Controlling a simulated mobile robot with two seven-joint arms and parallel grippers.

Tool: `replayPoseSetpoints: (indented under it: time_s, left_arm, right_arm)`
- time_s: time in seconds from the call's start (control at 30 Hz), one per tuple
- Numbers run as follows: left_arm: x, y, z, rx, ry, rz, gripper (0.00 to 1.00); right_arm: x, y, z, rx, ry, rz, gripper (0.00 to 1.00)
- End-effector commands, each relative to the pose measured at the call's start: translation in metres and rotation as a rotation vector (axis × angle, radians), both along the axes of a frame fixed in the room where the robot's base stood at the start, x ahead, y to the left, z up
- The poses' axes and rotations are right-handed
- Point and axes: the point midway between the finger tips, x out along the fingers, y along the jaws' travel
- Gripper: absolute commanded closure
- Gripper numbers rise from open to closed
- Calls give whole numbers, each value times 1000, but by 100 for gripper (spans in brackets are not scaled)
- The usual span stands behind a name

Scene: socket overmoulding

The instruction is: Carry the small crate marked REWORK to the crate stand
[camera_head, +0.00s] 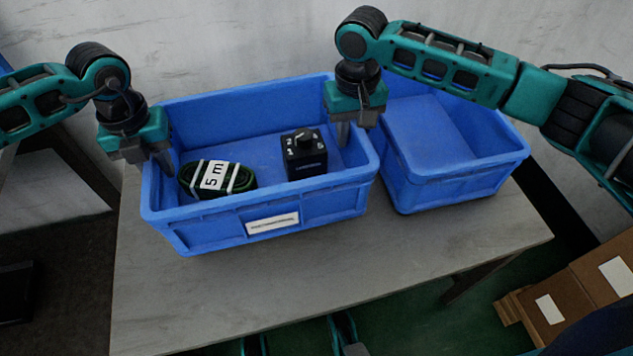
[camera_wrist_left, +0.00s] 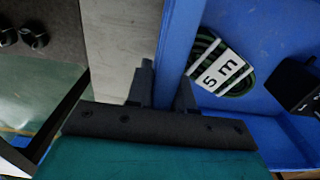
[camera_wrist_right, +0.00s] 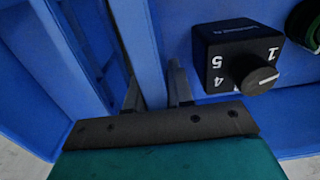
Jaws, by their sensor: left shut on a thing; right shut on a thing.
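A blue crate (camera_head: 215,237) stands at the left on a grey table, its front label too small to read. It holds a coiled cable (camera_head: 240,181) with a "5 m" tag and a black box with a knob (camera_head: 306,160). My left gripper (camera_head: 158,158) is shut on its left wall; that wall (camera_wrist_left: 178,50) runs between the fingers in the left wrist view. My right gripper (camera_head: 349,132) is shut on its right wall, also seen between the fingers in the right wrist view (camera_wrist_right: 152,60). I cannot tell whether the crate is lifted off the table.
A second blue crate (camera_head: 455,185), apparently empty, sits close against the right side of the held one. The grey table (camera_head: 330,270) is bare in front. Cardboard boxes (camera_head: 590,280) lie low at the right. A pale wall (camera_head: 230,40) is close behind.

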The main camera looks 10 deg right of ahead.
Motion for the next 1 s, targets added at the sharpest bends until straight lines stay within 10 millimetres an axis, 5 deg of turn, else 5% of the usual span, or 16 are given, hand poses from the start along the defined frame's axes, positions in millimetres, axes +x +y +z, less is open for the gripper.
replayPoseSetpoints:
  time_s: [1.0]
  left_arm:
    - [1, 4, -25, 8, -1, 7, 100]
  right_arm:
    - [1, -4, -25, -8, -1, -7, 100]
